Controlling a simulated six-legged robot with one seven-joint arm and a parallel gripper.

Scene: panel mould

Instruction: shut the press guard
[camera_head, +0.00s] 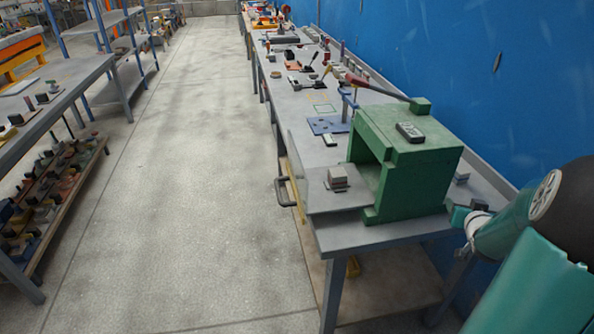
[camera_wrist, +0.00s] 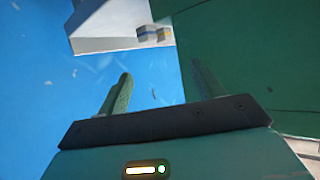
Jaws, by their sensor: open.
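The press is a green open-fronted box (camera_head: 415,165) on the near end of the right bench; its green side also fills the right of the wrist view (camera_wrist: 260,50). Its guard, a clear panel (camera_head: 312,175) with a dark handle (camera_head: 284,191), stands swung open, sticking out to the left past the bench's aisle edge. A grey stacked block (camera_head: 337,178) shows beside the panel. My gripper (camera_wrist: 160,85) is open and empty, its two green fingers apart. It is at the press's right side, by the blue wall, away from the handle, which the wrist view does not show.
A small dark device (camera_head: 410,132) lies on the press top. The grey bench (camera_head: 350,237) runs back along the blue wall (camera_head: 500,70), carrying tools and a blue plate (camera_head: 327,125). The aisle floor (camera_head: 190,170) left of the guard is clear. A low shelf of parts (camera_head: 45,200) stands far left.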

